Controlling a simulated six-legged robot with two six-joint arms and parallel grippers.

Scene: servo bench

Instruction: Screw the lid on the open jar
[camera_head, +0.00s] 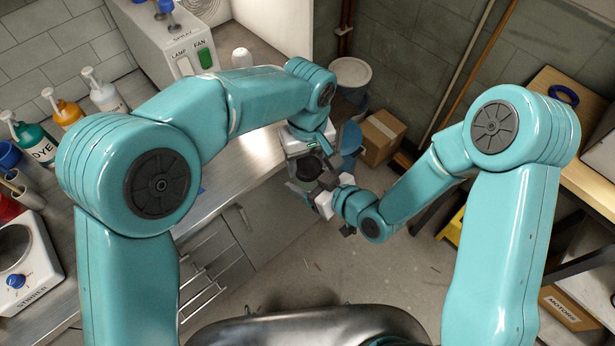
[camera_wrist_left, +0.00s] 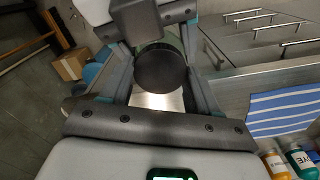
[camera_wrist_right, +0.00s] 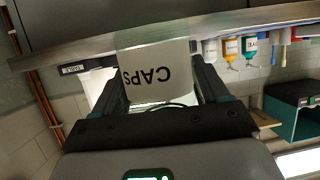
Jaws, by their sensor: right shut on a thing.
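My left gripper (camera_wrist_left: 160,60) is over the lid, fingers open on either side with narrow gaps. In the head view my left gripper (camera_head: 307,155) is above the jar; the lid's seating on the rim is hidden.
A cardboard box (camera_head: 380,137) and a white bin (camera_head: 350,72) stand beyond the grippers. Open floor (camera_head: 310,260) lies below.

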